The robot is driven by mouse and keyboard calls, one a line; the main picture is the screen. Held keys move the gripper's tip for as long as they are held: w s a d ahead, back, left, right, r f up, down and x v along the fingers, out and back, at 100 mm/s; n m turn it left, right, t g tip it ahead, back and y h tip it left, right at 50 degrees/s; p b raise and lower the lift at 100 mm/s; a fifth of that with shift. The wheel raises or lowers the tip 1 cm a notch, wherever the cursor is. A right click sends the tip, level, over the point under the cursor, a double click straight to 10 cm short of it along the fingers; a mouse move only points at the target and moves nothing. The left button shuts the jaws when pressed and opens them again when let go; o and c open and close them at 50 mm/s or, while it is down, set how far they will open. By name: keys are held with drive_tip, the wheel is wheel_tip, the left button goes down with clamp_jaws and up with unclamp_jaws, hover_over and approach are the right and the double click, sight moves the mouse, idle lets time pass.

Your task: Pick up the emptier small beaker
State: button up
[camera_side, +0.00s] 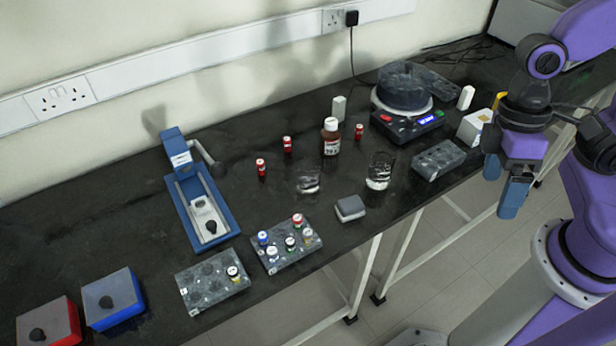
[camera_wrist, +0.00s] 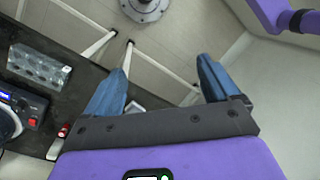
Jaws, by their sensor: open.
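Two small clear glass beakers stand upright on the black bench in the side view. The left beaker (camera_side: 308,181) looks faint, with a little pale content low down. The right beaker (camera_side: 379,171) shows a brighter band near its bottom. I cannot measure their levels exactly, but the left one looks emptier. My gripper (camera_side: 504,185) is open and empty, with blue fingers, far right of both beakers and out past the bench's front edge. In the wrist view my gripper (camera_wrist: 161,72) has its fingers wide apart with nothing between them. Neither beaker shows there.
A small grey box (camera_side: 350,208) lies in front. Vial racks (camera_side: 286,246) stand front left, an empty rack (camera_side: 438,160) right, and a balance (camera_side: 404,103) behind it. A blue stand (camera_side: 201,190) is left.

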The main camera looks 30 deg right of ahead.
drive_tip(key=w+a+f+m+g+y, duration=0.2)
drive_tip(key=w+a+m+g+y, duration=0.15)
drive_tip(key=a+m, duration=0.4)
drive_tip(key=m+t+y, duration=0.8)
drive_tip(key=m+t, duration=0.4)
drive_tip(key=m, duration=1.3)
hover_over(308, 176)
drive_tip(key=d, duration=0.5)
wheel_tip(308, 176, down, 11)
drive_tip(key=shift+g+y, duration=0.25)
drive_tip(key=shift+w+f, duration=0.25)
drive_tip(key=shift+f, duration=0.75)
drive_tip(key=shift+w+f, duration=0.2)
drive_tip(key=shift+f, duration=0.75)
wheel_tip(308, 176, down, 3)
drive_tip(key=shift+a, duration=0.1)
drive_tip(key=shift+w+a+f, duration=0.15)
drive_tip(key=shift+w+a, duration=0.1)
drive_tip(key=shift+a, duration=0.4)
drive_tip(key=shift+w+a+f, duration=0.2)
drive_tip(key=shift+a+f, duration=0.15)
drive_tip(key=shift+a, duration=0.15)
